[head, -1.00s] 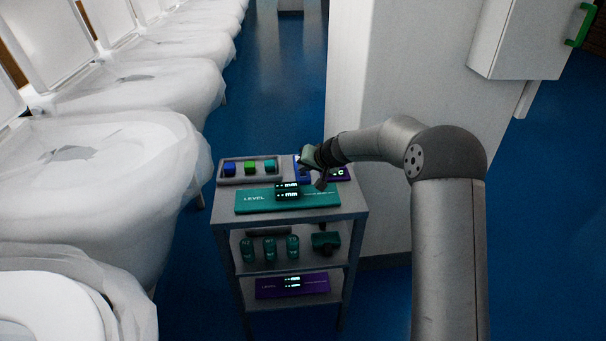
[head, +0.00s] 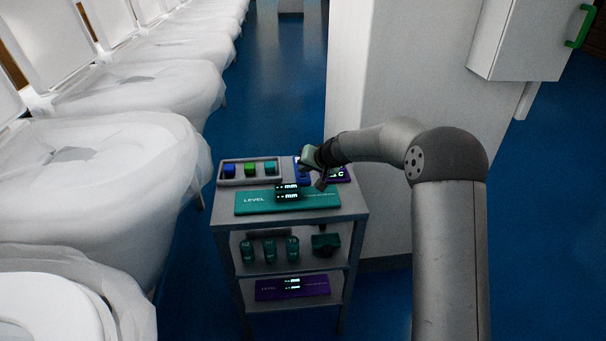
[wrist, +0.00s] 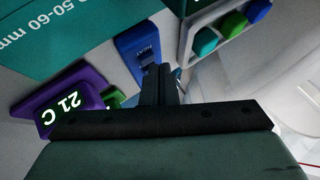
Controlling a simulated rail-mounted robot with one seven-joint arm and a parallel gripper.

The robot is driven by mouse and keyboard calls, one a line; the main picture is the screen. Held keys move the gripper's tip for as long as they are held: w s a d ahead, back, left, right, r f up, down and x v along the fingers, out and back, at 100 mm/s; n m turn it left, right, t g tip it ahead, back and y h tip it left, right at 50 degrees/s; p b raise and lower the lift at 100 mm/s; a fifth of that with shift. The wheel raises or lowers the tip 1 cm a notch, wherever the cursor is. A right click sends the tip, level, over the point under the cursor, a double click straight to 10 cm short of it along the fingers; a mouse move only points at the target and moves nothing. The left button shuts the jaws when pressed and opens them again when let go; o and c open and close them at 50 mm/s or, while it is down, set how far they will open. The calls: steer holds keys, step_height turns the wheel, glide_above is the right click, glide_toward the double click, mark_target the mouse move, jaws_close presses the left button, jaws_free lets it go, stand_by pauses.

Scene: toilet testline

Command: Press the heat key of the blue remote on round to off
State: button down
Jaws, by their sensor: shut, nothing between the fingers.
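The blue remote (wrist: 138,46) lies on the cart's top shelf.
A purple meter (wrist: 68,100) reading 21 C lies close beside the remote. A grey tray (head: 227,180) with blue, green and teal blocks sits on the other side. A teal level plate (head: 255,203) lies in front. White wrapped toilets (head: 130,150) line the left.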

steer(key=shift+r, duration=0.45)
steer(key=shift+r+p, duration=1.45)
steer(key=shift+r, duration=1.05)
steer(key=shift+s, duration=0.1)
steer(key=s+d+r+g+h+p, duration=0.1)
steer(key=s+d, duration=0.5)
steer(key=s, duration=0.9)
steer(key=s+d+r+g+h, duration=0.2)
steer(key=s+d, duration=0.4)
steer(key=s, duration=1)
steer(key=s+d+r+g+h+p, duration=0.1)
steer(key=s+d, duration=0.6)
steer(key=s, duration=0.8)
steer(key=g+h, duration=0.1)
steer(key=h, duration=0.1)
steer(key=shift+s+r+g+h+p, duration=0.3)
steer(key=shift+r+g, duration=0.1)
steer(key=shift+d, duration=0.1)
